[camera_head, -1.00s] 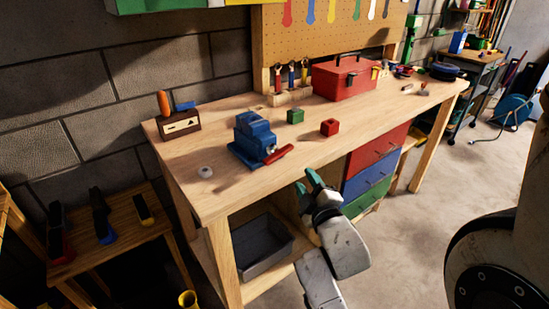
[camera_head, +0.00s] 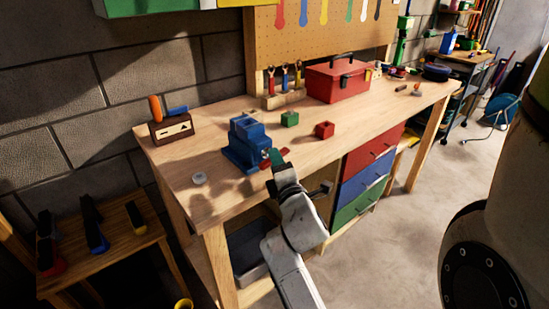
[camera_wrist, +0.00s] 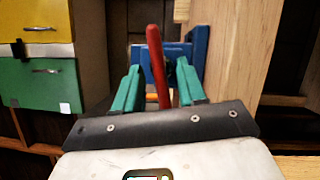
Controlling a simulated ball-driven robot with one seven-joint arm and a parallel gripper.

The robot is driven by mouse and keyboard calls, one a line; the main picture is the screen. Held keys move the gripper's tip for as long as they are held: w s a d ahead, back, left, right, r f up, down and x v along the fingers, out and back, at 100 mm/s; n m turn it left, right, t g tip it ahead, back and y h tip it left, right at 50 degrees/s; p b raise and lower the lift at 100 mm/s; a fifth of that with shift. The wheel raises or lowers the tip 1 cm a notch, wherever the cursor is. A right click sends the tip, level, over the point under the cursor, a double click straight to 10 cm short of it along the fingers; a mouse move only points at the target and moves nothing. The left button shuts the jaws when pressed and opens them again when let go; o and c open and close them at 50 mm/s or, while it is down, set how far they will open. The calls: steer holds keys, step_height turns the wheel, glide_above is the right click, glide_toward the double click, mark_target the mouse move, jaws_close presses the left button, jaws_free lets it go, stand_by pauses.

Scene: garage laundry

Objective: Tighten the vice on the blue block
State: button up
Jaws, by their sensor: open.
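The blue vice (camera_head: 243,147) stands on the workbench (camera_head: 205,120) near its front edge. It also shows in the wrist view (camera_wrist: 200,42), beyond my fingers. Its red handle (camera_wrist: 154,55) lies between my two teal fingers in the wrist view, with gaps on both sides. My gripper (camera_head: 276,157) is open at the front of the vice, around the handle and not closed on it. In the head view my gripper covers much of the handle. I cannot tell a blue block apart from the blue vice body.
A green cube (camera_head: 289,119) and a red cube (camera_head: 324,130) sit right of the vice. A red toolbox (camera_head: 337,82) stands farther back. A round pale object (camera_head: 199,178) lies left of the vice. Coloured drawers (camera_head: 365,179) are under the bench.

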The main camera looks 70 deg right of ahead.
steer(key=shift+x, duration=1)
steer(key=shift+c, duration=0.4)
jaws_close()
